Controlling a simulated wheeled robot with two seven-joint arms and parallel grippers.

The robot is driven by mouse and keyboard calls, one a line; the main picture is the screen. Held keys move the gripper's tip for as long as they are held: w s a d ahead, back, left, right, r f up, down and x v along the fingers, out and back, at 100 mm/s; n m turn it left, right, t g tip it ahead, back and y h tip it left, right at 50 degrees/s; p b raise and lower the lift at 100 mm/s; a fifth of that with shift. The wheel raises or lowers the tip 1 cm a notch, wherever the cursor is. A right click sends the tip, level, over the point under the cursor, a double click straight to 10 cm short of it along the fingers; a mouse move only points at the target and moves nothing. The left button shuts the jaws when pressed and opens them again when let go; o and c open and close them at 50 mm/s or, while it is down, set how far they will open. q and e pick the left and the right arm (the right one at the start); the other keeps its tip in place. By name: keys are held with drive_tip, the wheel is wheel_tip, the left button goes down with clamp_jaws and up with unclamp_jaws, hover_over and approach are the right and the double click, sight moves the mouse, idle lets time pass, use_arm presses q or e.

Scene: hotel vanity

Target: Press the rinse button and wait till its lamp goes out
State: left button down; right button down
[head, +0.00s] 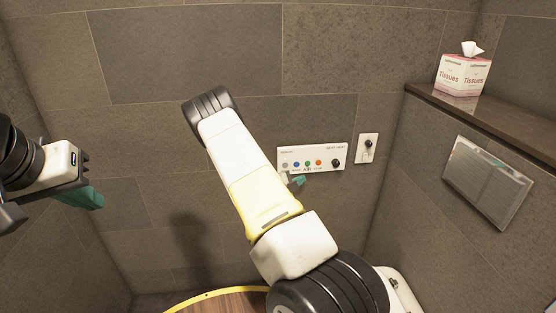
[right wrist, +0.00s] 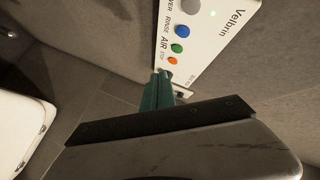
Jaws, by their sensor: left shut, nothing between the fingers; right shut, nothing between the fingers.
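The control panel (head: 338,150) is a white plate on the tiled wall, with grey, blue, green and orange buttons and a black knob. The blue button (head: 296,163) lines up with the word RINSE; it also shows in the right wrist view (right wrist: 183,31). A small pale-green light (right wrist: 213,14) shows on the panel in the right wrist view. My right gripper (head: 299,181) is shut and empty, its teal tips just below the panel's lower edge in the head view; whether they touch anything is unclear. My left gripper (head: 90,198) is shut and empty at the far left, away from the panel.
A small white wall plate with a dark knob (head: 367,147) is right of the panel. A metal flush plate (head: 488,181) is on the right wall, under a dark ledge (head: 490,118) bearing a tissue box (head: 463,75). A yellow-rimmed round wooden surface (head: 225,304) is below.

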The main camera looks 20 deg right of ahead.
drive_tip(key=shift+w+d, duration=0.3)
drive_tip(key=shift+w, duration=0.85)
drive_tip(key=shift+w+d, duration=0.25)
drive_tip(key=shift+w, duration=0.85)
drive_tip(key=shift+w+d, duration=0.3)
drive_tip(key=shift+w, duration=0.85)
drive_tip(key=shift+w+d, duration=0.1)
drive_tip(key=shift+w, duration=0.3)
drive_tip(key=shift+w, duration=0.35)
drive_tip(key=shift+s, duration=0.75)
drive_tip(key=s, duration=0.1)
drive_tip(key=s+a, duration=0.1)
drive_tip(key=s, duration=0.3)
drive_tip(key=shift+a, duration=0.25)
